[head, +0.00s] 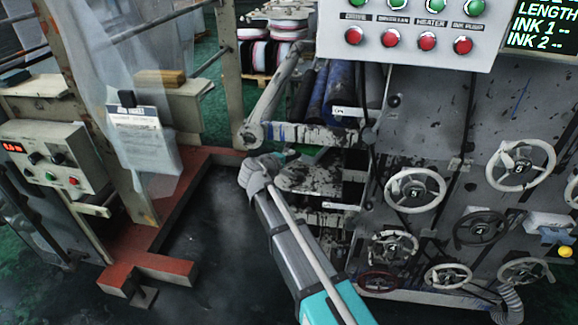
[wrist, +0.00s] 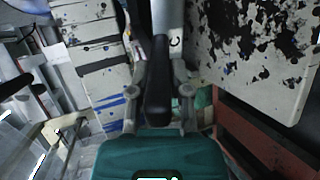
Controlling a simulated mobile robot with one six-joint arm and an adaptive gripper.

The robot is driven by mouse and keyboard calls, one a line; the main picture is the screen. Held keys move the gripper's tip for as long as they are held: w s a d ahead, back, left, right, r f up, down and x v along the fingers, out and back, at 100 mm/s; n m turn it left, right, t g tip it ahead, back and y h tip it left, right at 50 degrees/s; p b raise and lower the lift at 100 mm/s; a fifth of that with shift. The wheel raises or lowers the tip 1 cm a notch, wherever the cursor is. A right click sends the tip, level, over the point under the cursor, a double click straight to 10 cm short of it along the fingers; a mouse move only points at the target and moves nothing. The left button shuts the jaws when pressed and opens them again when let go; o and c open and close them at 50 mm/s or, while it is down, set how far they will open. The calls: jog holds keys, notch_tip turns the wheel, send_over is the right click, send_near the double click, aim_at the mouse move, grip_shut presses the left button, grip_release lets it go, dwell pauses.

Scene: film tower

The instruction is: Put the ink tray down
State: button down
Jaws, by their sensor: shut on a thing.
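My gripper (head: 258,172) is at the end of my raised arm, in front of the press's left side in the head view. In the wrist view, my gripper (wrist: 158,108) has its two grey fingers closed about a dark narrow piece that looks like the grip of the ink tray (wrist: 157,92). The tray's full outline is not clear in either view. A small green patch (head: 311,154) shows just beyond the gripper; I cannot tell what it belongs to.
The press (head: 425,130), with several handwheels, stands right. Ink-splattered plates (head: 312,178) lie beyond the gripper. A red floor frame (head: 165,240) and a control box (head: 52,155) stand left. Dark floor (head: 215,240) between them is clear. A splattered pale panel (wrist: 250,45) is close in the wrist view.

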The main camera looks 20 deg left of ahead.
jog(key=shift+w+f+b, duration=0.2)
jog(key=shift+f+b, duration=1.6)
jog(key=shift+f, duration=0.15)
jog(key=c, duration=0.6)
grip_release()
jog(key=shift+o, duration=0.2)
jog(key=shift+r, duration=0.25)
jog(key=p+v, duration=0.4)
jog(key=v, duration=0.8)
jog(key=shift+f, duration=0.1)
